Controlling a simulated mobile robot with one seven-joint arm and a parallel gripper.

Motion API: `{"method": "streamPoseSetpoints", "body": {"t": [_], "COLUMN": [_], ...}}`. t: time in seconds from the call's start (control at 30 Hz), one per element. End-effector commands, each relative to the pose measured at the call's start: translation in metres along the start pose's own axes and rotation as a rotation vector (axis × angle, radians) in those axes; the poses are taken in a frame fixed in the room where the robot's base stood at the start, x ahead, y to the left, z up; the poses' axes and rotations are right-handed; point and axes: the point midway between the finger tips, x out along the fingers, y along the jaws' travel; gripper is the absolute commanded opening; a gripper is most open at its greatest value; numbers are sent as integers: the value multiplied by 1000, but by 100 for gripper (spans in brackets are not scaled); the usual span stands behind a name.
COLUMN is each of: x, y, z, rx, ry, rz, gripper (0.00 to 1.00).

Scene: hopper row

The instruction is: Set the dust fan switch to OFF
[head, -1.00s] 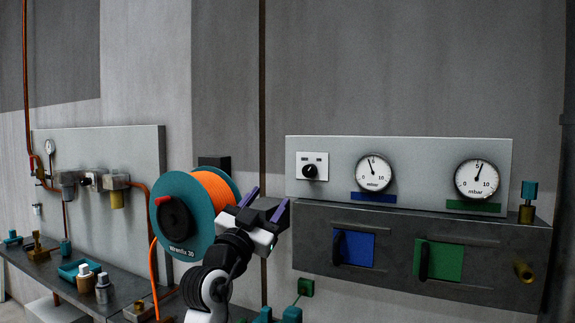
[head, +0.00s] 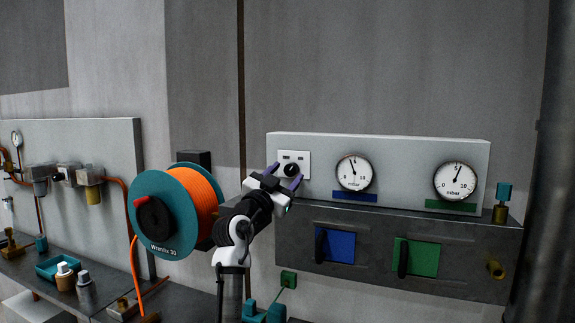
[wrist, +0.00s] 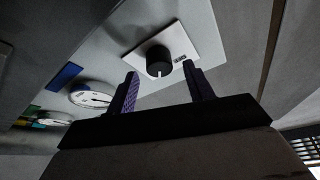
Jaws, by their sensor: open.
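The dust fan switch is a black round knob (head: 291,170) on a white plate (head: 305,158) at the left end of the grey gauge panel. In the wrist view the black knob (wrist: 159,60) shows a white pointer mark, and small labels on its plate are too small to read. My gripper (head: 285,173) is in front of the plate in the head view, with its purple fingers apart. In the wrist view my gripper (wrist: 160,80) has one finger to each side of the knob in the picture, with the knob beyond the tips. Contact is not visible.
Two mbar gauges (head: 353,173) (head: 455,181) sit right of the switch. Below are the blue flap (head: 338,246) and green flap (head: 421,258) with black handles. An orange hose reel (head: 200,198) stands left of my arm.

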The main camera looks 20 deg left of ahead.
Motion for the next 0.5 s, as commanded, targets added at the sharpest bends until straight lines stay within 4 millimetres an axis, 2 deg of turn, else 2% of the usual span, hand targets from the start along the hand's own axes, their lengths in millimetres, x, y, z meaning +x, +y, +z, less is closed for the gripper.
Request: {"method": "streamPoseSetpoints", "body": {"t": [0.03,0.17,0.47,0.5], "x": [7,15,17,17], "y": [0,0,0,0], "z": [-2,0,1,1], "rx": [-2,-1,0,0], "ry": [-1,-1,0,0], "rz": [2,0,0,0], "gripper": [52,52,52,49]}}
